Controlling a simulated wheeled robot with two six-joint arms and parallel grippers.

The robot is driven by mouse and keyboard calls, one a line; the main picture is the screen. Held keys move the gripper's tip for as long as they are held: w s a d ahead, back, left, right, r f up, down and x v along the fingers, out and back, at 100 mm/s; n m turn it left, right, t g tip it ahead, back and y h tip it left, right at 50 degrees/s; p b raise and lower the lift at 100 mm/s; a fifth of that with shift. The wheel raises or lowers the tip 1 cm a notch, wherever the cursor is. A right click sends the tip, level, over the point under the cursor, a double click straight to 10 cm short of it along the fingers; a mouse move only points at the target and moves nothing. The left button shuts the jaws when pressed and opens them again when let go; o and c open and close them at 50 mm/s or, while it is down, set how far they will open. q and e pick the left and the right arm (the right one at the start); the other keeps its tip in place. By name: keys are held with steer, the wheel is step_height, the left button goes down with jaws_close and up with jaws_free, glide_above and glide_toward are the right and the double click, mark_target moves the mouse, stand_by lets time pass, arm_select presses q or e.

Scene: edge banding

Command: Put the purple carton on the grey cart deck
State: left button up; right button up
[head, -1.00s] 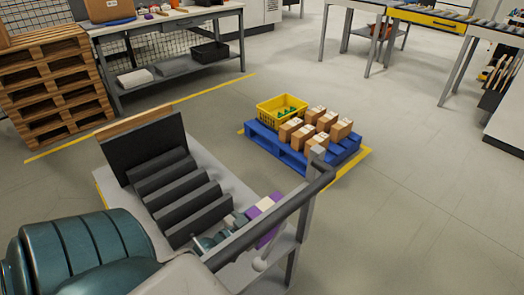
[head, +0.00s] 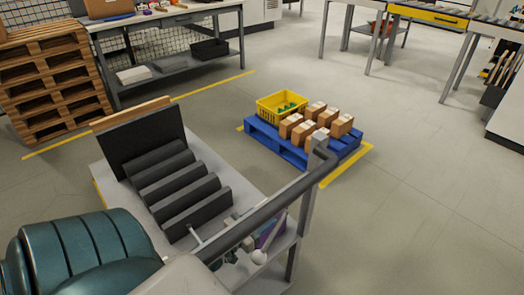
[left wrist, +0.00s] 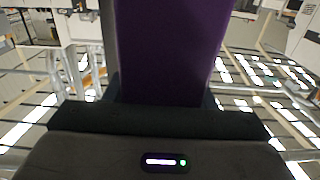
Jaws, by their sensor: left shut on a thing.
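The grey cart deck (head: 238,188) is light grey. I cannot tell whether the carton touches the deck. My right gripper is not in view.
A black slotted rack (head: 180,190) fills much of the deck. Beyond stands a blue pallet (head: 295,152) with a yellow crate (head: 282,105) and several brown boxes. Open floor lies to the right.

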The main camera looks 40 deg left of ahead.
arm_select(q)
steer(key=shift+r, duration=0.1)
steer(key=o, duration=1.2)
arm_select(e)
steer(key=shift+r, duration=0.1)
arm_select(q)
steer(key=s, duration=0.5)
steer(key=s+p, duration=0.1)
steer(key=s, duration=0.1)
steer(key=shift+s+a, duration=0.25)
steer(key=shift+a, duration=0.05)
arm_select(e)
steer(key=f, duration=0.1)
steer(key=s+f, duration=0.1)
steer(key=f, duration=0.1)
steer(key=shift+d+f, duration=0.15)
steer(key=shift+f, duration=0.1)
